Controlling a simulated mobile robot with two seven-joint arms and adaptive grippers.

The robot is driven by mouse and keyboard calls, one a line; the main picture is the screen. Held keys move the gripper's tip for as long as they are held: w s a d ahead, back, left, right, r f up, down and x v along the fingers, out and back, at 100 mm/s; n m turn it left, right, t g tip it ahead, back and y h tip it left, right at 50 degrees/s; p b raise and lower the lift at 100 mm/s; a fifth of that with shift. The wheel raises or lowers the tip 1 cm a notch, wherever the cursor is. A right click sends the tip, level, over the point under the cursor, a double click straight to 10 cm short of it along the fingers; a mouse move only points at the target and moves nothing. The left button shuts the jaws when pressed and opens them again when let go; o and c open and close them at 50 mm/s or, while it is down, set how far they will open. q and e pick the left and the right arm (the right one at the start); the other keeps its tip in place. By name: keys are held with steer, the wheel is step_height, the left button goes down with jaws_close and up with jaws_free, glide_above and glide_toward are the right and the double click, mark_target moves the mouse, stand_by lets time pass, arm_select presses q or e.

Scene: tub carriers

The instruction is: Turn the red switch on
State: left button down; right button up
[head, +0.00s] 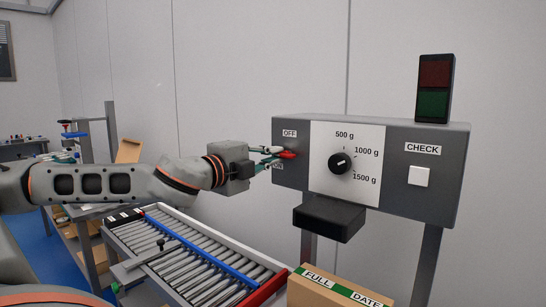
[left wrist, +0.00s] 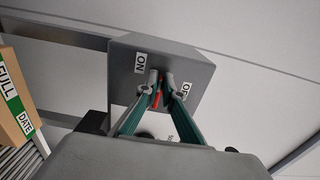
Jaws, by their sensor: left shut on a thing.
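The red switch (head: 288,155) is on the left part of the grey control box, between the OFF label (head: 289,133) above and the ON label (head: 277,166) below. My left gripper (head: 275,156) reaches it from the left and is shut on it. In the left wrist view the red switch (left wrist: 157,98) shows between the close-set fingertips of my left gripper (left wrist: 164,90). The fingers partly hide the switch, so I cannot tell its exact setting. My right gripper is in neither view.
The control box (head: 389,190) also has a dial (head: 341,163) and a white CHECK button (head: 419,176). A dim red and green lamp (head: 434,88) stands on top. Below are a roller conveyor (head: 175,250) and a cardboard box (head: 320,291).

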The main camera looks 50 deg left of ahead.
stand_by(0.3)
arm_select(q)
steer(key=c, duration=2.2)
jaws_free()
step_height(320, 180, up, 9)
steer(key=shift+r, duration=0.55)
steer(key=shift+o, duration=0.6)
